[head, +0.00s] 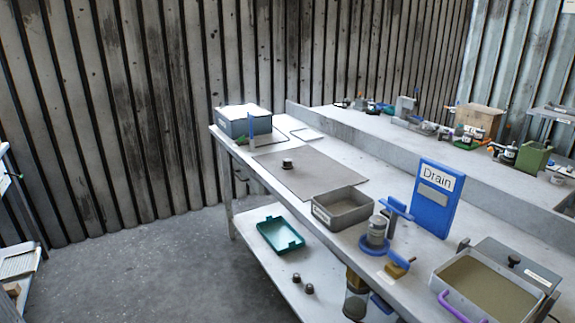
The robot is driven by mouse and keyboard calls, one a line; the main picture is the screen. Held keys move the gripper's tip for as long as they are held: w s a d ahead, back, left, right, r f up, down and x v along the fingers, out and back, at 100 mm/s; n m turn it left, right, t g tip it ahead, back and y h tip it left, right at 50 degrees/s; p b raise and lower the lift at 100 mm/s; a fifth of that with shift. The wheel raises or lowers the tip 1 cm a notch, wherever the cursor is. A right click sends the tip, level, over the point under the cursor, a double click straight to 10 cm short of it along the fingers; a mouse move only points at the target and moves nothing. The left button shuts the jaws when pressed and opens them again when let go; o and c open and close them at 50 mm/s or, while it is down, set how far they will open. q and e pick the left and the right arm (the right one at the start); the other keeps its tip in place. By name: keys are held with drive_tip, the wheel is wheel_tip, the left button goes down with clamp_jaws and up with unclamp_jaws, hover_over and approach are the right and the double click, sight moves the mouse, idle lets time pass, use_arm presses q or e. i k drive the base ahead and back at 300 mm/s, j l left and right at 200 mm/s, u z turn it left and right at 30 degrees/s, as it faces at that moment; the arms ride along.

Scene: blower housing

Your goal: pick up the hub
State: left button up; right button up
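A small dark round part (287,163), which looks like the hub, sits on the grey mat (325,180) on the workbench in the head view. It stands near the mat's middle left, apart from other things. Two similar small dark parts (309,289) lie on the lower shelf, and I cannot tell from here whether either is also a hub. Neither of my grippers shows in the head view.
A grey bin (342,222) stands at the mat's right corner. A blue Drain sign (436,200), a blue-based canister (376,232) and a tray with a purple handle (452,305) stand further right. A teal tray (280,247) lies on the lower shelf. Open floor lies left.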

sight(286, 164)
drive_tip(key=z, duration=0.4)
drive_tip(key=i+j+z, duration=0.3)
drive_tip(key=j+z, duration=0.3)
drive_tip(key=i+j+z, duration=0.1)
drive_tip(key=j, duration=0.3)
drive_tip(key=i+j, duration=0.2)
drive_tip(key=j, duration=0.2)
drive_tip(key=i+j+z, duration=0.15)
drive_tip(key=j, duration=0.25)
drive_tip(key=i+j+z, duration=0.1)
drive_tip(key=j, duration=0.3)
drive_tip(key=i+j, duration=0.1)
drive_tip(key=j, duration=0.2)
drive_tip(key=i+j, duration=0.1)
drive_tip(key=j, duration=0.2)
drive_tip(key=i+j, duration=0.1)
drive_tip(key=j, duration=0.2)
